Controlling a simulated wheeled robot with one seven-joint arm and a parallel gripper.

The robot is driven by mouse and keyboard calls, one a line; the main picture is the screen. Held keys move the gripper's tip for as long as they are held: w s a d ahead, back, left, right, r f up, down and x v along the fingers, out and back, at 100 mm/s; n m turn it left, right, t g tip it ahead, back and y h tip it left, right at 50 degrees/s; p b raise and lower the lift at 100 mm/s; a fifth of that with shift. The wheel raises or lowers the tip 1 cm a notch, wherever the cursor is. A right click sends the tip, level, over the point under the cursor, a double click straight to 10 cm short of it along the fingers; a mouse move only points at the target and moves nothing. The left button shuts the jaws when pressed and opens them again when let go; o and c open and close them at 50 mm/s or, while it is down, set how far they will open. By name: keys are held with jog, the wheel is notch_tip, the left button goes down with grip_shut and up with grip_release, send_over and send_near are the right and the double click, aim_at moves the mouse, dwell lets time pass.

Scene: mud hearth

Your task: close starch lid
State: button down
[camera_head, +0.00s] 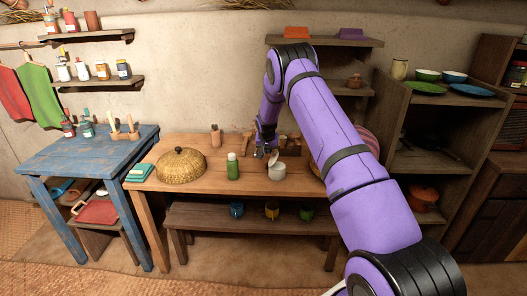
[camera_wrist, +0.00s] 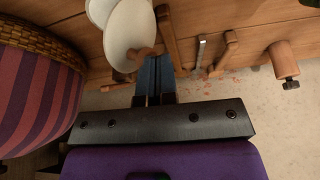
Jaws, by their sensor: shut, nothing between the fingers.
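The starch pot (camera_head: 277,172) is a small white container on the wooden table, with its white lid (camera_head: 273,157) tilted up and open. In the wrist view, the lid (camera_wrist: 131,36) is a pale disc in front of the pot (camera_wrist: 98,10), with a brown knob at its edge. My gripper (camera_head: 264,152) is at the lid, just left of and above the pot. In the wrist view its blue fingers (camera_wrist: 153,58) are shut and empty, close beside the lid's knob. I cannot tell whether they touch it. Part of the pot is hidden by the lid.
A green bottle (camera_head: 233,167) and a woven dome cover (camera_head: 181,165) stand left of the pot. A striped basket (camera_wrist: 40,90) is close at the left in the wrist view. Wooden-handled tools (camera_wrist: 225,48) lie opposite. The table front is clear.

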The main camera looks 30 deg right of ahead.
aim_at(277, 153)
jog(key=d+y, duration=0.1)
jog(key=s+d+t+y, duration=0.1)
jog(key=d+t+y, duration=0.1)
jog(key=shift+s+f+m, duration=0.2)
jog(key=shift+s+m, duration=0.2)
jog(key=shift+s+d+f+m+t+y, duration=0.2)
jog(key=shift+s+d+t+y, duration=0.1)
jog(key=shift+d+y, duration=0.15)
jog(key=shift+s+d+f+m+t+y, duration=0.1)
jog(key=shift+s+d+f+t+y, duration=0.1)
jog(key=shift+d+t+y, duration=0.25)
jog(key=shift+s+d+f+t+y, duration=0.35)
jog(key=shift+d+f+t+y, duration=0.15)
jog(key=shift+y, duration=0.5)
jog(key=shift+s+d+f, duration=0.4)
jog(key=shift+d+f, duration=0.3)
jog(key=shift+f, duration=0.1)
jog(key=shift+f, duration=0.15)
jog(key=shift+a, duration=0.1)
